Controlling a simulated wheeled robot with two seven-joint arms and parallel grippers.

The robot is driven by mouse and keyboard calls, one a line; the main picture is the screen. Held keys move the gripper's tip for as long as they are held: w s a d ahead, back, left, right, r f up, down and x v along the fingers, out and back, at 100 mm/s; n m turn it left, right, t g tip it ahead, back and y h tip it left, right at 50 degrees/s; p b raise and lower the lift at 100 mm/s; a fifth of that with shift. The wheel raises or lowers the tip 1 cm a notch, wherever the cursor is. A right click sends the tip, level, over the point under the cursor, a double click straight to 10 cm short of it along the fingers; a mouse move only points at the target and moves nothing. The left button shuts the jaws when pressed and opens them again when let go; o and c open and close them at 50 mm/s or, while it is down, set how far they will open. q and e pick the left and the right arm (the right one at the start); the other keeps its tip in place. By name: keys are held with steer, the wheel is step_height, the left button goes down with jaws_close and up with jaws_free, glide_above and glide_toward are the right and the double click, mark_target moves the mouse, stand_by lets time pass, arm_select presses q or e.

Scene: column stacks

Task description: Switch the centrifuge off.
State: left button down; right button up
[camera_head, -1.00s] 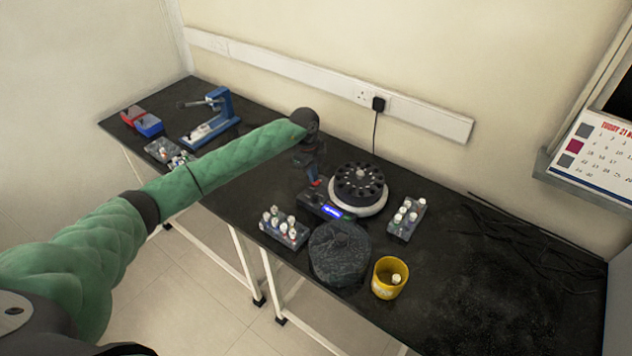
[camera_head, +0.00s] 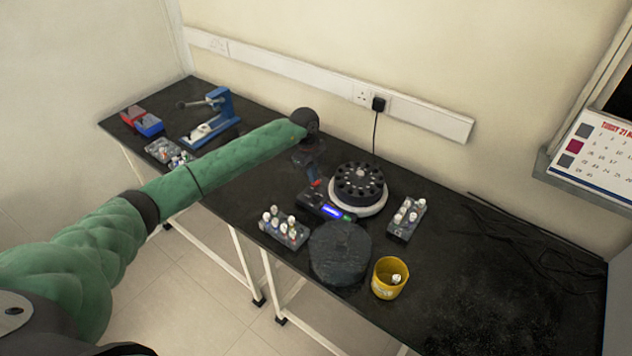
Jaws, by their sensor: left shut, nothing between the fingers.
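The centrifuge (camera_head: 357,207) stands on the black bench, with a white round base and a black rotor full of holes on top. Its dark control box (camera_head: 313,200) sticks out at the front left, with a lit blue display (camera_head: 331,211) and a small green light beside it. My left gripper (camera_head: 315,182) is shut and empty, pointing down just above the back left part of the control box. A small red part shows at its fingertips. I cannot tell whether the fingertips touch the box. My right gripper is not in view.
A vial rack (camera_head: 284,232) stands left of the control box, another rack (camera_head: 406,219) right of the centrifuge. A blue press (camera_head: 212,118) stands far left. A black cable (camera_head: 375,130) runs behind.

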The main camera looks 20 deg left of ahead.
arm_select(q)
steer(key=shift+f+b, duration=0.6)
steer(key=shift+f, duration=0.4)
stand_by(0.8)
steer(key=shift+r, duration=0.15)
steer(key=shift+r+p, duration=1.3)
steer(key=shift+r, duration=1.1)
